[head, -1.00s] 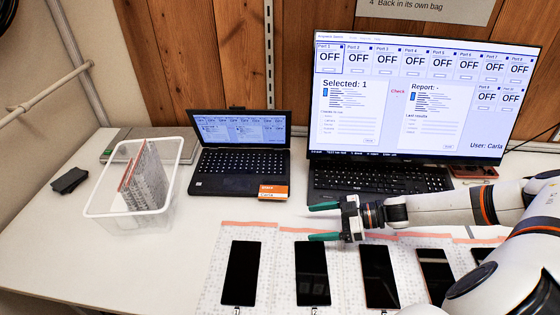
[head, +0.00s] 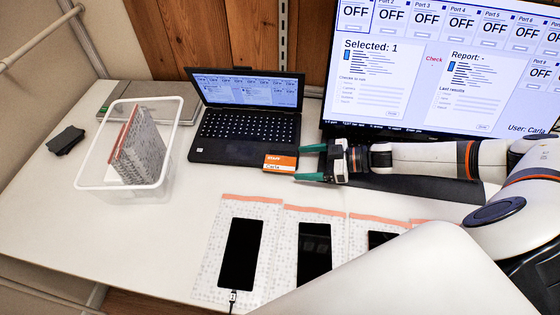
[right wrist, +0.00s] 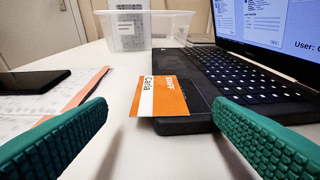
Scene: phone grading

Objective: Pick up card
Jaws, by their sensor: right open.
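The card (head: 281,162) is orange and white, marked "STAFF" and "Carla". It lies at the front right corner of the small laptop (head: 245,125), partly on its edge. In the right wrist view the card (right wrist: 160,97) sits ahead, between the two green fingers. My right gripper (head: 311,163) is open, its fingers pointing left at the card. The nearer fingertip is close to the card's right end; I cannot tell whether it touches. Nothing is between the fingers. My left gripper is not in view.
A clear bin (head: 97,185) with bagged sleeves stands left of the laptop. Phones (head: 240,254) lie on padded bags (head: 212,245) in front. A large monitor (head: 420,85) stands behind my right arm. The table between bin and bags is clear.

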